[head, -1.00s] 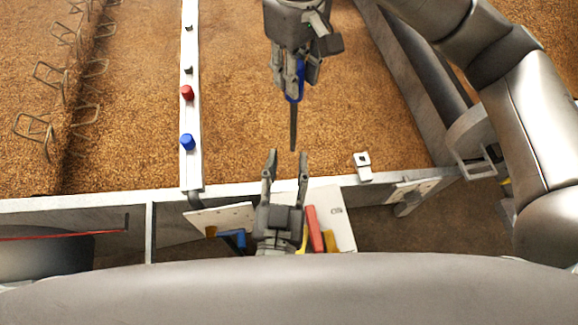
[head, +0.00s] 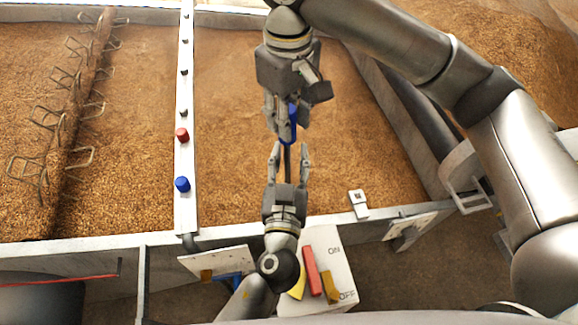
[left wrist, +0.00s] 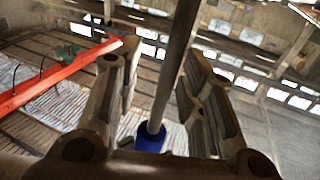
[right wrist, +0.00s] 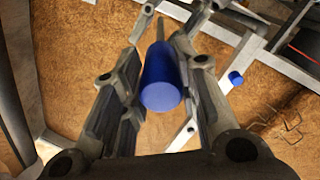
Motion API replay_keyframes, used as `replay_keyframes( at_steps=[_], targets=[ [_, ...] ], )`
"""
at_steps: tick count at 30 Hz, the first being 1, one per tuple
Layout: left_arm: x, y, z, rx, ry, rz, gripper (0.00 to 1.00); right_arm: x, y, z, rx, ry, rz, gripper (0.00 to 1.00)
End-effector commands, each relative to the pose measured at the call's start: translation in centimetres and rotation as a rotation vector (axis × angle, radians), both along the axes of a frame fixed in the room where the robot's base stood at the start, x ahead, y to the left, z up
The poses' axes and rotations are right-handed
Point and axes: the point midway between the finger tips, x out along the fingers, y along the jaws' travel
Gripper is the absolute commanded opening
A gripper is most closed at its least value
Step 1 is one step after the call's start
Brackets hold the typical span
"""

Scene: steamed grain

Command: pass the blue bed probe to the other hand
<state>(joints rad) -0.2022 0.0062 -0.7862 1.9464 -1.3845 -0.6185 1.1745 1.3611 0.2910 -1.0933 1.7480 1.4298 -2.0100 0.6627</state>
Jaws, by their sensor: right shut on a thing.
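The blue bed probe has a blue handle (head: 292,118) and a thin grey rod (head: 287,160). My right gripper (head: 283,132), coming from above in the head view, is shut on the handle. In the right wrist view the handle (right wrist: 162,80) sits between its fingers. My left gripper (head: 290,150) is open below it, pointing up toward the right gripper. The rod lies between its fingers. In the left wrist view the rod (left wrist: 172,70) runs between the parted fingers, with the blue handle (left wrist: 150,138) at its lower end.
A white rail with a red knob (head: 182,135) and a blue knob (head: 182,184) crosses the grain bed (head: 340,160) to the left. A switch panel (head: 338,262) with red and yellow levers stands below the bed's front wall (head: 215,238). A small white block (head: 358,203) sits on that wall.

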Motion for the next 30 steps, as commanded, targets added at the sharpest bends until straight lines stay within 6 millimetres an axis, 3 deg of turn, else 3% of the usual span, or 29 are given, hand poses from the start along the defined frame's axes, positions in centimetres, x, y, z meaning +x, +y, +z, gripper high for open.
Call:
replay_keyframes(
  at_steps=[6, 15, 19, 20, 21, 25, 30],
  targets=[
    [0.04, -0.01, 0.00, 0.000, 0.000, 0.000, 0.37, 0.01, 0.01, 0.03, 0.001, -0.001, 0.000, 0.00],
    [-0.01, -0.04, 0.00, 0.000, 0.000, -0.001, 0.00, 0.01, 0.03, 0.03, 0.001, -0.001, 0.000, 0.00],
    [-0.05, -0.13, 0.01, 0.000, 0.000, -0.003, 0.00, 0.02, 0.10, 0.05, 0.004, -0.002, 0.001, 0.00],
    [-0.05, -0.16, 0.08, 0.000, -0.001, -0.004, 0.00, 0.02, 0.12, 0.06, 0.004, -0.002, 0.001, 0.32],
    [-0.06, -0.17, 0.08, 0.000, -0.002, -0.005, 0.00, 0.01, 0.13, 0.05, 0.004, -0.002, 0.001, 0.37],
    [-0.03, -0.13, 0.06, 0.000, -0.001, -0.003, 0.00, 0.01, 0.10, 0.04, 0.003, -0.001, 0.001, 0.54],
    [-0.01, -0.07, 0.05, 0.000, -0.001, -0.001, 0.00, 0.00, 0.04, 0.02, 0.001, 0.000, 0.000, 0.54]
  ],
)
